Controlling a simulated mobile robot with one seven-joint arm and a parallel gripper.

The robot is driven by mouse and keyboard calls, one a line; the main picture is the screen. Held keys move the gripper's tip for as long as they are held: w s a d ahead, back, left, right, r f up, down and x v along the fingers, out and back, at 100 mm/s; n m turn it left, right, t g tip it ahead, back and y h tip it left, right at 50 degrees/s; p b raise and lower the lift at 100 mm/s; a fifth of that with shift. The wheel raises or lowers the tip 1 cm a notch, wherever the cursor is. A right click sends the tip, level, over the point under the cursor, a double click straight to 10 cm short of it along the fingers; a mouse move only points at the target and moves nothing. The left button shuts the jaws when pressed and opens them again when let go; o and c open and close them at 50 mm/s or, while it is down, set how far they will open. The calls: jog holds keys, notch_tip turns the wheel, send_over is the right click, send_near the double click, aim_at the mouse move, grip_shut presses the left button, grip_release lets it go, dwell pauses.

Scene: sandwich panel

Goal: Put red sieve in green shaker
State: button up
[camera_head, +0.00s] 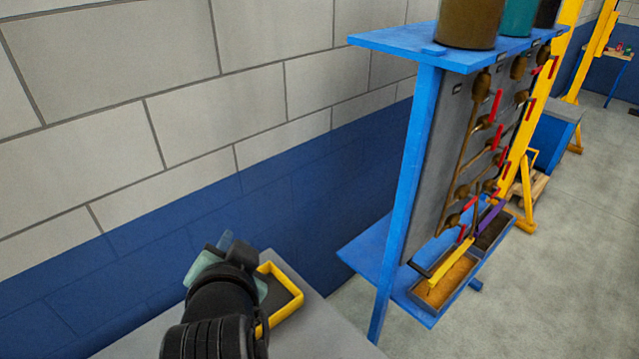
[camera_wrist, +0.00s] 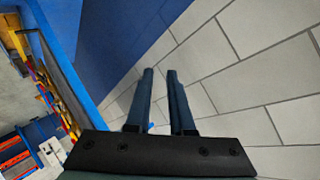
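I cannot make out a red sieve or a green shaker in either view. My gripper (camera_head: 222,246) is above a grey table at the bottom of the head view, seen from behind and partly hidden by my own black wrist. In the wrist view my gripper (camera_wrist: 159,72) shows two dark fingers with a gap between them and nothing held. A yellow-rimmed rectangular frame or tray (camera_head: 292,304) lies on the table just right of my wrist, its left part hidden. A pale teal shape (camera_head: 201,266) shows beside the gripper; I cannot tell what it is.
A blue stand (camera_head: 406,200) at the right holds a grey panel with brown pipes and red levers. Large containers (camera_head: 468,22) stand on top, and trays of granular material (camera_head: 447,279) sit below. A blue and grey block wall (camera_head: 130,190) is behind the table (camera_head: 318,335). Open floor lies at right.

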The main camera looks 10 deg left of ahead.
jog(key=w+d+r+n+t, duration=0.1)
jog(key=d+r+t, duration=0.25)
jog(key=r, duration=0.55)
jog(key=w+d+r+n+t, duration=0.1)
jog(key=d+r+t, duration=0.25)
jog(key=r, duration=0.45)
jog(key=s+d+r+n+t+h, duration=0.1)
jog(key=s+d+r+t, duration=0.3)
jog(key=r, duration=0.7)
jog(key=s+d+r+n+t+h, duration=0.1)
jog(key=s+d+r+t+h, duration=0.2)
jog(key=s+r, duration=0.4)
notch_tip(320, 180, up, 4)
jog(key=d+t, duration=0.1)
jog(key=d, duration=0.1)
jog(key=shift+s+d+h, duration=0.25)
jog(key=shift+d+h, duration=0.05)
jog(key=shift+d, duration=0.1)
